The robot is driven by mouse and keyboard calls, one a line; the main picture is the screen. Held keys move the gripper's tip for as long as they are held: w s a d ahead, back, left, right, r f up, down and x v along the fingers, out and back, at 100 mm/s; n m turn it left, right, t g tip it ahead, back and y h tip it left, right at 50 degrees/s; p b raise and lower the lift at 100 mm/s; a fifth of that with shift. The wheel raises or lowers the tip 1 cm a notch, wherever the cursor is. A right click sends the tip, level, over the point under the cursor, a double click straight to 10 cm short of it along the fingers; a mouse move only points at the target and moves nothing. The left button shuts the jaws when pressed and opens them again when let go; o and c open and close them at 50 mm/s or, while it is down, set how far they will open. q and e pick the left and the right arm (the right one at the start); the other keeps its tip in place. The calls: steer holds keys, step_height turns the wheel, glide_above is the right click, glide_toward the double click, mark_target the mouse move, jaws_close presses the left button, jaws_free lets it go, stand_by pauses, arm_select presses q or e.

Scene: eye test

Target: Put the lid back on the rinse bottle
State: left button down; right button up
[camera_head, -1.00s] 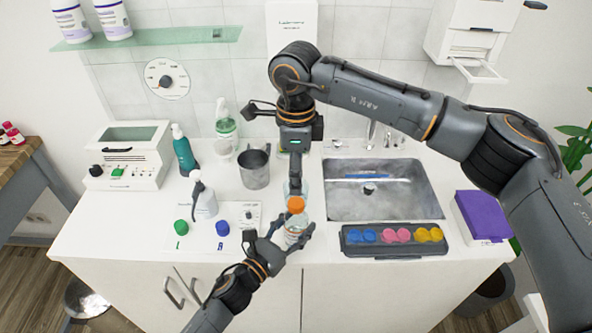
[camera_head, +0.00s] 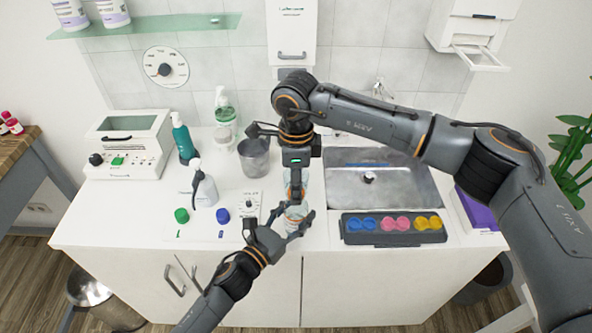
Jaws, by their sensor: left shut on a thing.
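A clear bottle (camera_head: 295,216) stands upright near the front edge of the white counter. My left gripper (camera_head: 285,228) reaches in from below and is shut around the bottle's body. An orange lid (camera_head: 290,194) shows in small parts at the bottle's top, mostly hidden behind my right gripper (camera_head: 296,186). The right gripper points straight down over the bottle. Whether its fingers are closed on the lid, and whether the lid touches the bottle neck, I cannot tell.
A green lid (camera_head: 181,215) and a blue lid (camera_head: 222,215) lie left of the bottle. A sink (camera_head: 400,190) and a dark tray (camera_head: 372,238) with coloured pieces are to the right.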

steer(key=shift+f, duration=0.4)
steer(key=shift+c, duration=0.3)
jaws_close()
steer(key=shift+o, duration=1.1)
jaws_free()
steer(key=shift+r, duration=0.1)
